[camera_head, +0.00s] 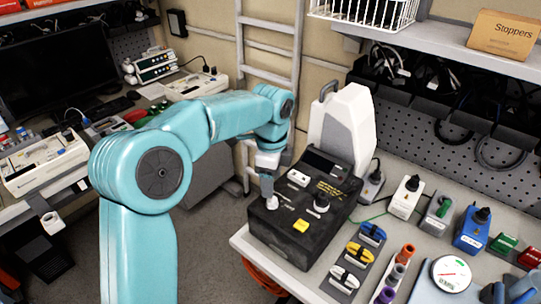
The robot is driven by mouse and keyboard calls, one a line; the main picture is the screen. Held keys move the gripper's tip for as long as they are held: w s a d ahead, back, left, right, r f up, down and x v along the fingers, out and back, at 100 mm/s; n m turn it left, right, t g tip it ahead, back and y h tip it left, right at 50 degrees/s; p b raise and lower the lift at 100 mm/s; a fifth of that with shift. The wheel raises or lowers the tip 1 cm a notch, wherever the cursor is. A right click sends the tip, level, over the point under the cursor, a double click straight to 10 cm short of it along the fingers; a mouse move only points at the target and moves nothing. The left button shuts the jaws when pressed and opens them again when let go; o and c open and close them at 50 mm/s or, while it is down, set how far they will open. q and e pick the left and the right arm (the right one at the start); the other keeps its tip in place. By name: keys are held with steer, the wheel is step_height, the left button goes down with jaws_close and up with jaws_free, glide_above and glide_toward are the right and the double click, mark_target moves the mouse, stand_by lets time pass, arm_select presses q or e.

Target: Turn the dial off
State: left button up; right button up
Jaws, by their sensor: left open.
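The black pump box (283,240) stands at the left front corner of the right-hand bench. Its sloped top carries a dark dial (321,203) with a pale base, a yellow label and yellow lettering. My left arm reaches in from the left, and my left gripper (268,187) points down over the left part of the box top, to the left of the dial. It is open and small in the picture; I cannot tell whether its tips touch the box. A small pale knob (272,203) shows just under the tips. My right gripper is out of view.
A white device (342,128) stands behind the box. Connectors (363,248), a tape roll (451,273) and a blue box (472,230) crowd the bench to the right. A ladder (268,50) leans behind. Open floor lies left of the bench.

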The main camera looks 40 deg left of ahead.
arm_select(q)
step_height(320, 180, up, 10)
steer(key=shift+f+p, duration=0.15)
steer(key=shift+p, duration=0.2)
stand_by(0.4)
steer(key=shift+s, duration=0.15)
